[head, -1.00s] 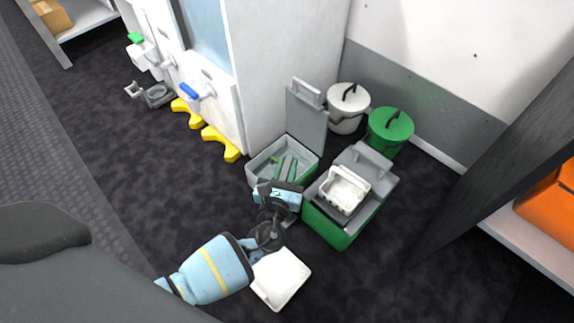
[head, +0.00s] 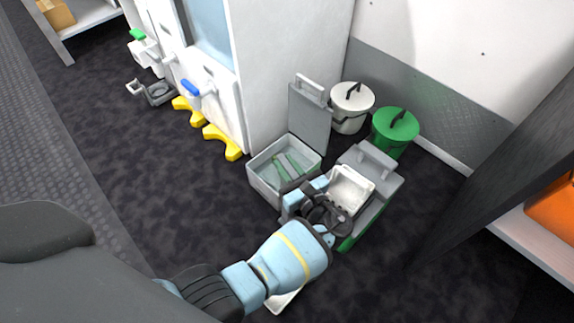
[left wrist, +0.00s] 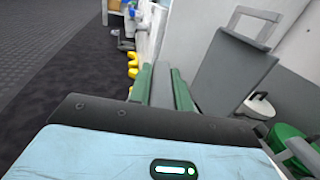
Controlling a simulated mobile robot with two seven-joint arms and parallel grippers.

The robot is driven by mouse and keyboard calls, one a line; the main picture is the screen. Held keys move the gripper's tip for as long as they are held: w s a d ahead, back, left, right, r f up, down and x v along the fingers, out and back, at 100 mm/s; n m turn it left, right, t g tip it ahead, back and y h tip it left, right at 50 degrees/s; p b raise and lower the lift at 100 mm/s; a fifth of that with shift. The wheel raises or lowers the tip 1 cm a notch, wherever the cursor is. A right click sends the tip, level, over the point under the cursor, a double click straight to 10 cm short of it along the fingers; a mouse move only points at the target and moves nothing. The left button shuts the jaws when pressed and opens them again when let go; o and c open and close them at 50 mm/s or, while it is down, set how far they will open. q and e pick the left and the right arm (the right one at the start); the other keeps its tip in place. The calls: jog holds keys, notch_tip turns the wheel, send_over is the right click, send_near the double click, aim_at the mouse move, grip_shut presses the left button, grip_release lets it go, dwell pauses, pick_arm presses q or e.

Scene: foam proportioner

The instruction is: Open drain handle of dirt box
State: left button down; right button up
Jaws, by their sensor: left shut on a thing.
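My left gripper (head: 288,163) has green fingers, seen in the head view over the open grey box, well away from the cabinet. In the left wrist view the fingers (left wrist: 163,88) are closed on a narrow grey piece (left wrist: 161,82); I cannot tell what it is. The white cabinet (head: 290,60) carries a blue handle (head: 190,88) low on its front. A green handle (head: 137,33) sits on a white fitting further left. No part is clearly marked as the dirt box or its drain handle. My right gripper is not in view.
The grey box (head: 262,182) has its lid (head: 310,115) up. White (head: 352,108) and green (head: 394,132) buckets stand by the wall. Yellow feet (head: 222,142) jut onto the floor.

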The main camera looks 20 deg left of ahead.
pick_arm(q)
jog(key=shift+n+g+y, duration=0.4)
jog(key=shift+n+g, duration=0.1)
jog(key=shift+g, duration=0.2)
jog(key=shift+a+g, duration=0.1)
jog(key=shift+g, duration=0.2)
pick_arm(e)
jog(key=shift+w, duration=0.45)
pick_arm(q)
jog(key=c, duration=1.3)
grip_release()
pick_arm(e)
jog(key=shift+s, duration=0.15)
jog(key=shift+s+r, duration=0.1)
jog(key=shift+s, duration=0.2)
